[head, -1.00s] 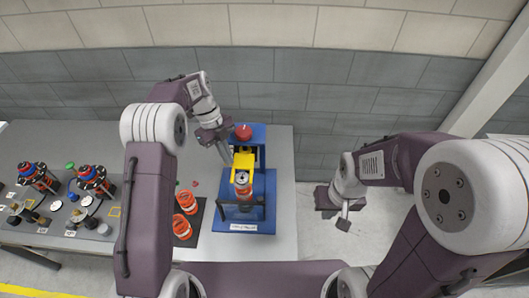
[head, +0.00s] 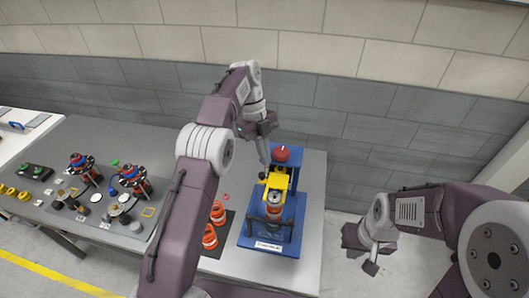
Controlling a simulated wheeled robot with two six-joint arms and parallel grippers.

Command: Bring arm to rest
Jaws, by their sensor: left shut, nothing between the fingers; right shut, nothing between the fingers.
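My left gripper (head: 265,164) is shut and empty. In the picture it sits just left of the red knob and above the yellow clamp of the blue chassis fixture (head: 262,246); I cannot tell its exact height. The red knob (head: 282,154) tops the fixture, and the yellow clamp (head: 277,181) reaches over an orange-red part (head: 273,210) standing in it. My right gripper (head: 371,262) is shut and empty, hanging over the floor to the right of the table, apart from everything. My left forearm hides part of the table's middle.
The grey table (head: 315,215) ends just right of the fixture. Two orange-red parts (head: 210,238) stand on a dark mat left of the fixture. Further left are red-and-blue assemblies (head: 134,178) and small parts. A block wall (head: 330,120) stands behind.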

